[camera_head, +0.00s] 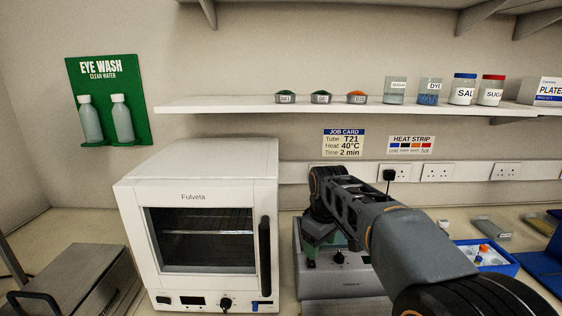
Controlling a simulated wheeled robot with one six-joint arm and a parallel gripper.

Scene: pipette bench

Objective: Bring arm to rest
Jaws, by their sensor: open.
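My arm reaches in from the lower right corner toward the middle of the picture. Its far end bends down over a grey bench device with a knob (345,274), just right of the white oven. Whether the arm's far end touches the device cannot be told.
A white oven (197,178) stands with its door shut. A metal box (72,280) is at the lower left. A blue tray (512,266) with small items lies right of my arm. A shelf (225,105) with dishes and jars runs above.

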